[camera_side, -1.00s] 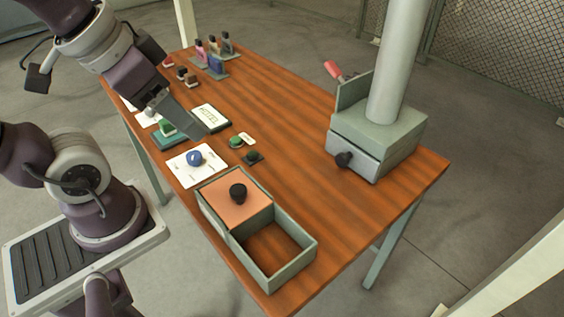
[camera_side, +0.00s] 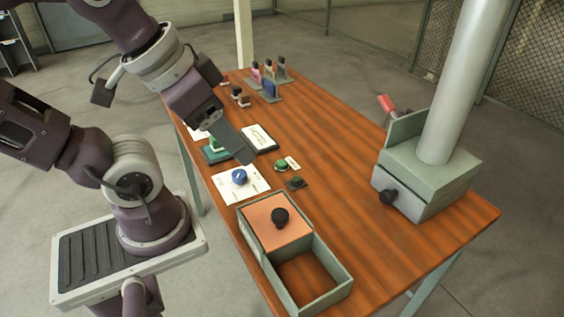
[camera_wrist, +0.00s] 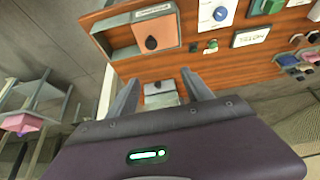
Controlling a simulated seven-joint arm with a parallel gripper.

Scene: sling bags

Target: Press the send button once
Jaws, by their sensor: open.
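A round green button (camera_side: 281,165) with a small white label (camera_side: 293,163) beside it is on the table; the label's text is too small to read. A darker green button on a black base (camera_side: 296,183) is just in front of it. Both also show in the wrist view, the green one (camera_wrist: 211,46) and the dark one (camera_wrist: 193,47). My gripper (camera_side: 246,158) hangs above the table, left of the green button and apart from it. In the wrist view my gripper (camera_wrist: 160,78) has its two fingers spread, with nothing between them.
A blue knob (camera_side: 239,177) on a white card and an open box with an orange lid (camera_side: 265,221) lie nearby. A grey drawer unit with a post (camera_side: 425,180) is at right.

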